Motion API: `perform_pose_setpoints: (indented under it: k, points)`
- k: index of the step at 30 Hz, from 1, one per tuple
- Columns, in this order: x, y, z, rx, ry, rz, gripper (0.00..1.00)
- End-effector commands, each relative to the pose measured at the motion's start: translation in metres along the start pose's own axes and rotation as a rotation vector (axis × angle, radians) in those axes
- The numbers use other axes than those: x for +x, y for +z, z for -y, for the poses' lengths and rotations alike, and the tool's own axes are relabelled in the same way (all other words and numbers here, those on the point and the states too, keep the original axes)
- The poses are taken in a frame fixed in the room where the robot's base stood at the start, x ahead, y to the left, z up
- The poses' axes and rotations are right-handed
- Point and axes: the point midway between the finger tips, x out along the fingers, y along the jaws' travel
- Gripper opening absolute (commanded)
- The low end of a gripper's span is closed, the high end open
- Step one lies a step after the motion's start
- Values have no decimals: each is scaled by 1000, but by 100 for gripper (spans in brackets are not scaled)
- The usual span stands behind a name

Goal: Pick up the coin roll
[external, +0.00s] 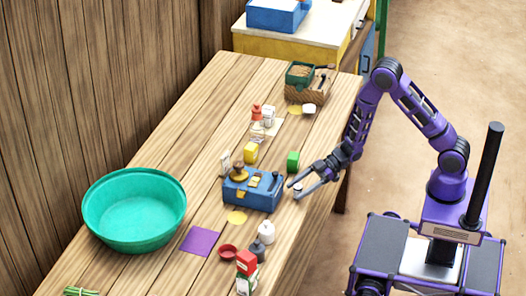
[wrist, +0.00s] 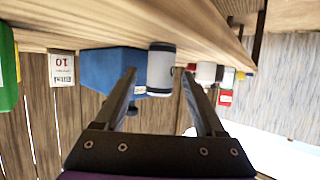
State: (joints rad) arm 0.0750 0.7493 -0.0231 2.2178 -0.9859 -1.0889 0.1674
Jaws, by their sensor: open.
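The coin roll appears to be the short grey cylinder with dark end bands (wrist: 161,70) in the wrist view. It shows between the two fingertips of my gripper (wrist: 158,76), with a gap visible on each side. In the external view, my gripper (external: 296,187) is low over the table's right side, just right of the blue box (external: 262,199). A small grey and dark thing (external: 298,187) at the fingertips there seems to be the same roll, partly hidden by the fingers. My gripper is open and not closed on anything.
White (external: 266,232) and grey bottles and a red dish (external: 228,251) are nearer the front. A teal basin (external: 135,210) stands left.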

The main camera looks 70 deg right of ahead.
Motion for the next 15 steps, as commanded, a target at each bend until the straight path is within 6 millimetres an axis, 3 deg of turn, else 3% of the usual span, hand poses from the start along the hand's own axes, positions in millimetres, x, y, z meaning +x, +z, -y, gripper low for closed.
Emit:
perform_pose_setpoints:
  k: [8, 15]
  points:
    - [5, 0, 0, 0, 0, 0, 72]
    - [4, 0, 0, 0, 0, 0, 30]
